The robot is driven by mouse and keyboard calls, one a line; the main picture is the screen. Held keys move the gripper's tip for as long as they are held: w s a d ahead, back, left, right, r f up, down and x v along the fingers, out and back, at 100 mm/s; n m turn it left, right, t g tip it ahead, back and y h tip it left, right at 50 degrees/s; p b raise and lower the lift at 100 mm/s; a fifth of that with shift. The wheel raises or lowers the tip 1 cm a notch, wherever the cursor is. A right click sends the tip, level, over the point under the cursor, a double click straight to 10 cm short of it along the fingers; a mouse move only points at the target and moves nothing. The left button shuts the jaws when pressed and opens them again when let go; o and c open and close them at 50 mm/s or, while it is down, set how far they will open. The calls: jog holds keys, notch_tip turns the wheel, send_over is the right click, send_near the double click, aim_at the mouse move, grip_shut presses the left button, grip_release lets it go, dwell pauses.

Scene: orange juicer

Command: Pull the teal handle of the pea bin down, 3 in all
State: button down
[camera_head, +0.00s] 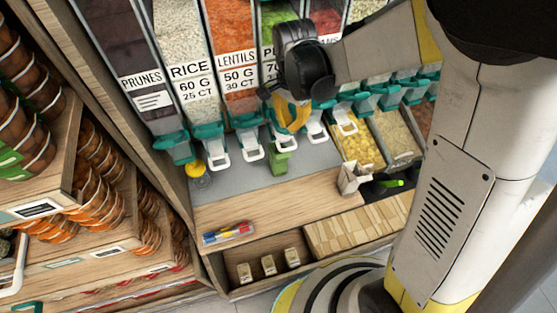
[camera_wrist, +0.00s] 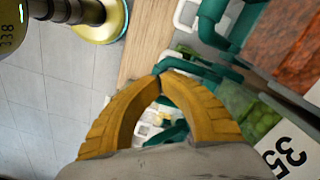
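The pea bin (camera_head: 270,38) stands between the lentil bin and a bin of red beans, its label partly hidden by my wrist. Green peas also show in the wrist view (camera_wrist: 263,122). My gripper (camera_head: 290,130) has yellow fingers and is at the front of the pea dispenser, above a green cup (camera_head: 280,162). In the wrist view my fingertips (camera_wrist: 160,70) meet, with teal and white dispenser parts close to and behind them. The pea bin's teal handle is mostly hidden by the fingers, and I cannot tell whether they touch it.
The lentil dispenser (camera_head: 249,143) is close on the left, and other teal and white dispensers line both sides. A yellow item (camera_head: 196,170) lies on the grey counter. A small box (camera_head: 352,178) stands to the right. The wooden counter front (camera_head: 280,198) is mostly clear.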

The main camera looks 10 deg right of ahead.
notch_tip(320, 180, up, 8)
jog(key=w+p, duration=0.1)
jog(key=p, duration=0.4)
jog(key=shift+w+a, duration=0.15)
jog(key=shift+w, duration=0.05)
jog(key=shift+r, duration=0.1)
dwell(0.3)
jog(key=s+r+p, duration=0.4)
jog(key=r, duration=0.1)
jog(key=shift+d, duration=0.4)
dwell(0.4)
